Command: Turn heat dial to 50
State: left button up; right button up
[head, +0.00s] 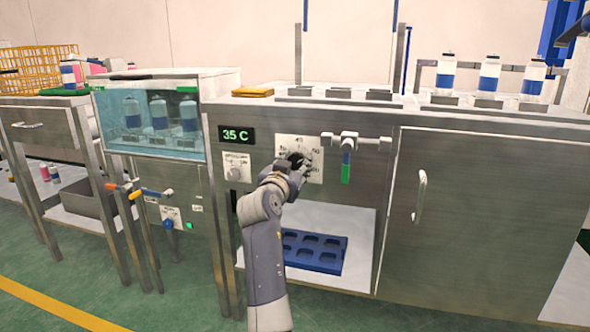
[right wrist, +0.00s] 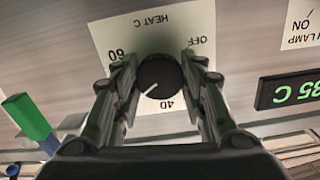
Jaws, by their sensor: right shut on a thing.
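The heat dial is a black knob (right wrist: 160,76) on a white plate (right wrist: 113,30) marked HEAT C, OFF, 40 and 60; the right wrist view shows it upside down. Its white pointer line lies between the 40 mark and the 60 mark, nearer 40. Any mark between them is hidden by a finger. My right gripper (right wrist: 158,88) is shut on the knob, one finger on each side. In the head view, my right gripper (head: 296,160) covers much of the white dial plate (head: 315,146). My left gripper is not in view.
A green display (head: 237,135) left of the dial reads 35 C. A green-handled valve (head: 346,165) on a pipe stands close right of the dial. A blue tray (head: 318,252) lies on the open shelf below. A cabinet door handle (head: 420,195) sticks out farther right.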

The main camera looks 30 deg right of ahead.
aim_at(298, 123)
dwell(0.4)
jog(key=o, duration=1.1)
jog(key=shift+c, duration=0.2)
jog(key=shift+r, duration=0.15)
notch_tip(298, 123, up, 10)
jog(key=shift+f, duration=0.2)
jog(key=shift+a, duration=0.1)
